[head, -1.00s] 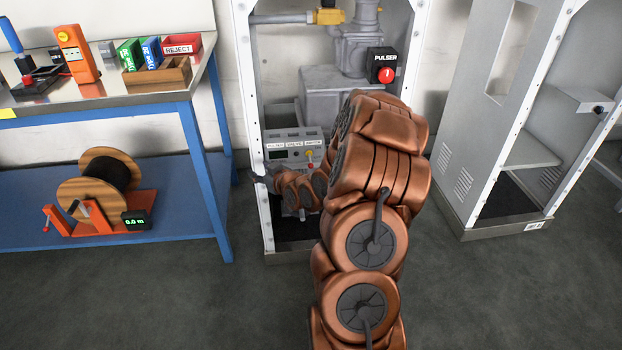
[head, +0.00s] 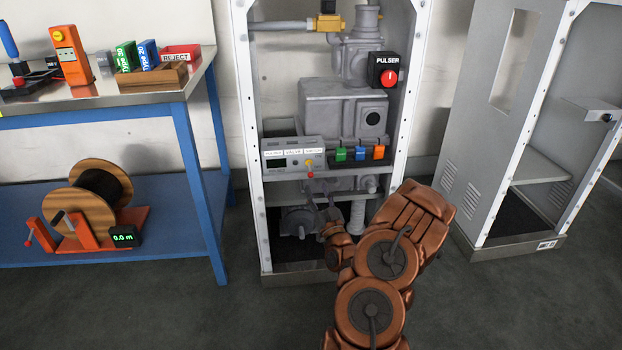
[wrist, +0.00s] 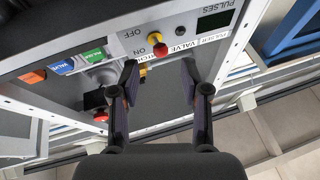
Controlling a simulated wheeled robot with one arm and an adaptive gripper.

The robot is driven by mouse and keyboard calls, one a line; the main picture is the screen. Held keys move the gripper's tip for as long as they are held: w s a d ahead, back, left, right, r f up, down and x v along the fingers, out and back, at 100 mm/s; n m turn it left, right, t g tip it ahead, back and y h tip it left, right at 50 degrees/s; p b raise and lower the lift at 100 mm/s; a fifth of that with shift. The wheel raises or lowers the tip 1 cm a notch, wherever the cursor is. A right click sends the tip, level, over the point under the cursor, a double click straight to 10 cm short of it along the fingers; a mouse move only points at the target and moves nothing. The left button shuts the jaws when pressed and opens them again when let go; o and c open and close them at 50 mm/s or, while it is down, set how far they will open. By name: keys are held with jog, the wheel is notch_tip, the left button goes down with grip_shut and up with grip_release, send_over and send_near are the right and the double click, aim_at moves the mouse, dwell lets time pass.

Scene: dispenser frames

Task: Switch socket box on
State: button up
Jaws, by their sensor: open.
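A grey control box (head: 290,157) with a small dark display and white labels is mounted in the open cabinet. On its front is a lever switch (head: 309,168) with a yellow base and a red tip. In the wrist view the box's front (wrist: 205,52) appears upside down, with OFF and ON lettering beside the switch (wrist: 158,45). My gripper (wrist: 160,68) is open and empty, its fingers spread just short of the switch and apart from it. In the head view my gripper is below the box, partly blended with dark parts behind it.
Green, blue and orange blocks (head: 360,153) sit right of the box. A black PULSER box (head: 384,70) with a red button hangs on the cabinet's right post. A workbench (head: 180,100) with a cable reel (head: 98,195) stands left; an empty cabinet (head: 490,130) stands right.

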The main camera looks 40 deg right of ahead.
aim_at(311, 174)
jog(key=shift+b+x, duration=0.8)
jog(key=shift+x, duration=2.4)
grip_shut()
